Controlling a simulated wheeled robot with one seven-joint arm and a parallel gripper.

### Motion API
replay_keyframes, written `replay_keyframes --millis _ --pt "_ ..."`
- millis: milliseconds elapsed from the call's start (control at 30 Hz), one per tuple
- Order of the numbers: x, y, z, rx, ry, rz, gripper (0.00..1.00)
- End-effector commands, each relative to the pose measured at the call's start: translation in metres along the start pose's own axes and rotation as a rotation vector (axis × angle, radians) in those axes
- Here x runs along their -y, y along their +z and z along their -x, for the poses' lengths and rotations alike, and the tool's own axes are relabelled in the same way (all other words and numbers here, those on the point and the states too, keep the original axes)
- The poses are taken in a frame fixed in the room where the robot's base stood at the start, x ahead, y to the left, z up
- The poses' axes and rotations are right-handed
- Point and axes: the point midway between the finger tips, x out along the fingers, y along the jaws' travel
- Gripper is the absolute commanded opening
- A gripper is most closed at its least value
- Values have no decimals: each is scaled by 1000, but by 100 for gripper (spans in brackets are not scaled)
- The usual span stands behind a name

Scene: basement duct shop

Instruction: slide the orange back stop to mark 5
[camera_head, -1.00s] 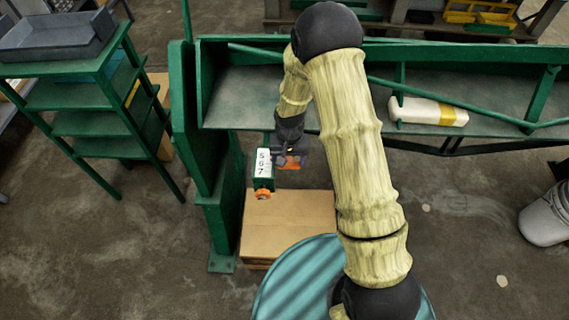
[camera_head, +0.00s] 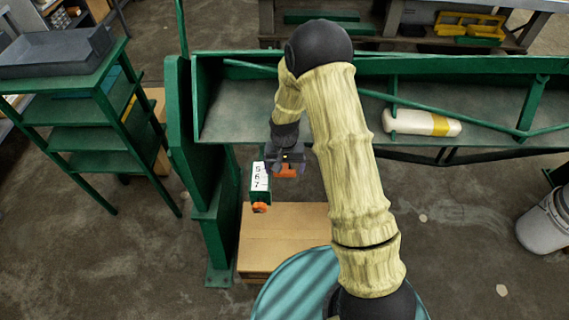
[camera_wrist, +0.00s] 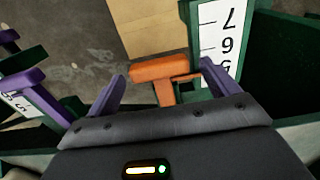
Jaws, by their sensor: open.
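The orange back stop (camera_wrist: 160,72) is a T-shaped piece in the wrist view, with a thin arm reaching toward the white scale (camera_wrist: 214,42) numbered 5, 6, 7. Its arm's end is partly hidden by a fingertip, so I cannot read its exact mark. In the head view the stop (camera_head: 287,171) shows just under my gripper, right of the scale (camera_head: 260,175). My gripper (camera_wrist: 162,88) is open, its purple fingers on either side of the stop; I see no clear contact. It also shows in the head view (camera_head: 288,165).
An orange knob (camera_head: 260,207) sits below the scale's 7. A second scale (camera_wrist: 18,102) is at the left of the wrist view. A green machine frame (camera_head: 215,230) stands left, a cardboard stack (camera_head: 285,230) below, and a white bucket (camera_head: 545,225) right.

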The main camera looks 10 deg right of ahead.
Motion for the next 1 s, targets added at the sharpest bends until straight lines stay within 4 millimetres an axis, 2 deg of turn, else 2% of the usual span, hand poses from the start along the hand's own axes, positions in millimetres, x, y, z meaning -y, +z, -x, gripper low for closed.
replay_keyframes --millis 167,267,1000 --pt "0 0 8 0 0 0 87" --pt "0 -1 20 -2 -1 0 87" --pt "0 -1 159 -5 -2 0 87"
